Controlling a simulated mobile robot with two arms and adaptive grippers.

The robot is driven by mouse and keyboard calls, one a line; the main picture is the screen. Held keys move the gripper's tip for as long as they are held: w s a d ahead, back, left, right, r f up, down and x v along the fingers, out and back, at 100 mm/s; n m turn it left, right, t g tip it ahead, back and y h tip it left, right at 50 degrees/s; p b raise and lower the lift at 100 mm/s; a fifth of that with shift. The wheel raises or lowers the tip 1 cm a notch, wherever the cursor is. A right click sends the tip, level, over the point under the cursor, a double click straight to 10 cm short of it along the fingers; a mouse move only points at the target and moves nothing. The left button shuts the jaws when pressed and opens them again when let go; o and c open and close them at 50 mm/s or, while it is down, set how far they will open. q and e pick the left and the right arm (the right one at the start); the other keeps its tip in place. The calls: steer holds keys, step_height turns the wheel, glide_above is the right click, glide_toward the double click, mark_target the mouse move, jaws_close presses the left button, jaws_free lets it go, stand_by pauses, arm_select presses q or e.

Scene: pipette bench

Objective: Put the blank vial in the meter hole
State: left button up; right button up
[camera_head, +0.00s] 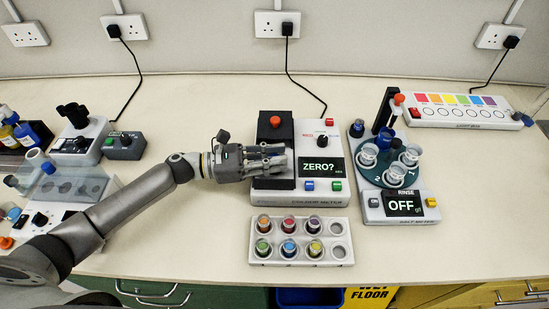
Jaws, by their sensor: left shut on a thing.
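The meter (318,199) stands in the middle of the bench, its screen (320,168) reading "ZERO?". My left gripper (284,160) reaches across the meter's left part and covers the surface under it. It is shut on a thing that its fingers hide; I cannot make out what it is. The meter hole does not show, and I cannot pick out the blank vial. A white rack (300,258) in front of the meter holds several vials with coloured tops; its two right-hand holes are empty. My right gripper is not in view.
A rinse unit (405,212) with a round carousel and cups stands right of the meter, its screen reading "OFF". A colour-striped box (460,112) lies behind it. Bottles (30,130) and devices crowd the left. Bench is clear between rack and rinse unit.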

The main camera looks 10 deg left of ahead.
arm_select(q)
steer(key=shift+f, duration=0.35)
steer(key=o, duration=0.8)
steer(key=v, duration=0.7)
steer(key=shift+s+a+r, duration=0.1)
steer(key=shift+a, duration=0.1)
